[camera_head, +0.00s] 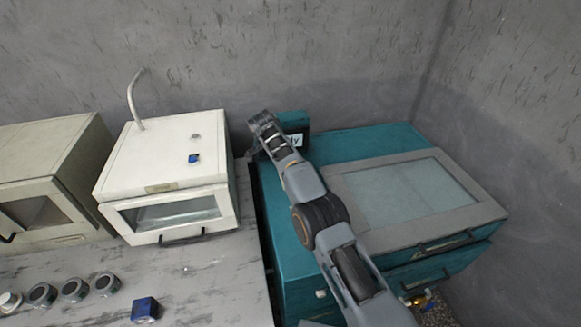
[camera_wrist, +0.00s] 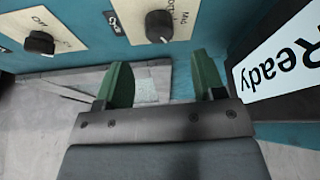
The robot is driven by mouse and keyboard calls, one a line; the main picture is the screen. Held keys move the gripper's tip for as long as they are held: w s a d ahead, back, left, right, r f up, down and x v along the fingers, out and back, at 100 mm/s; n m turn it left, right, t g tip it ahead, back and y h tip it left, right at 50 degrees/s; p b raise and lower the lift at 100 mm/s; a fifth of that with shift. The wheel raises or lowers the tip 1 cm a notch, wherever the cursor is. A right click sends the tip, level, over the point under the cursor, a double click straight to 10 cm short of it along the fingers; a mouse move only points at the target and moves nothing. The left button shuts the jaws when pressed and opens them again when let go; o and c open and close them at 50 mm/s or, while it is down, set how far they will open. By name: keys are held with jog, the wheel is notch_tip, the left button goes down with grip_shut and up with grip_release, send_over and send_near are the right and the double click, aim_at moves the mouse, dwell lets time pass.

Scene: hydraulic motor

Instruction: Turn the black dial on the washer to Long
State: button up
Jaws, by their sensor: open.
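The teal washer (camera_head: 400,140) stands at the right in the head view. In the wrist view, two black dials show upside down on its cream label plates. The left dial (camera_wrist: 40,42) has a label that seems to read "Off". The right dial (camera_wrist: 159,25) has partly cut-off lettering, including "Mag"; I cannot read "Long". My gripper (camera_wrist: 163,78) is open and empty, its green fingers apart, just below the right dial in the picture and not around it. In the head view my gripper (camera_head: 262,124) is at the washer's back-left panel, and my arm hides the dials.
A "Ready" display (camera_wrist: 277,62) sits close to the right finger. A white box-shaped machine (camera_head: 165,170) with a curved pipe stands left of the washer. A blue block (camera_head: 145,309) and several round grey parts lie on the grey worktop (camera_head: 205,285). Walls close off the back and right.

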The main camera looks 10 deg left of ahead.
jog(key=shift+p+v, duration=2.45)
jog(key=shift+v, duration=0.25)
jog(key=f+n, duration=0.4)
jog(key=s+f+n, duration=0.1)
jog(key=f+n, duration=0.1)
jog(key=n, duration=0.1)
jog(key=shift+s+a+g, duration=0.1)
jog(key=shift+a+g, duration=0.1)
jog(key=shift+g, duration=0.2)
jog(key=n, duration=0.1)
jog(key=d+n, duration=0.1)
jog(key=s+d, duration=0.1)
jog(key=shift+d+r+n+g+y, duration=0.25)
jog(key=shift+r+n+g+y, duration=0.05)
jog(key=shift+r+n+y, duration=0.1)
jog(key=s+d+r+t+y+b, duration=0.1)
jog(key=s+d+r, duration=0.4)
jog(key=s+d, duration=0.4)
jog(key=s+d+r+n+t+y+b, duration=0.1)
jog(key=s+d+r, duration=0.4)
jog(key=s+d, duration=0.4)
jog(key=s+d+r+t+b, duration=0.1)
jog(key=s+d+r+b, duration=0.1)
jog(key=s+d+r, duration=0.4)
jog(key=shift+s+d+n+t+y, duration=0.35)
jog(key=shift+s+d, duration=1.75)
jog(key=shift+d, duration=2.2)
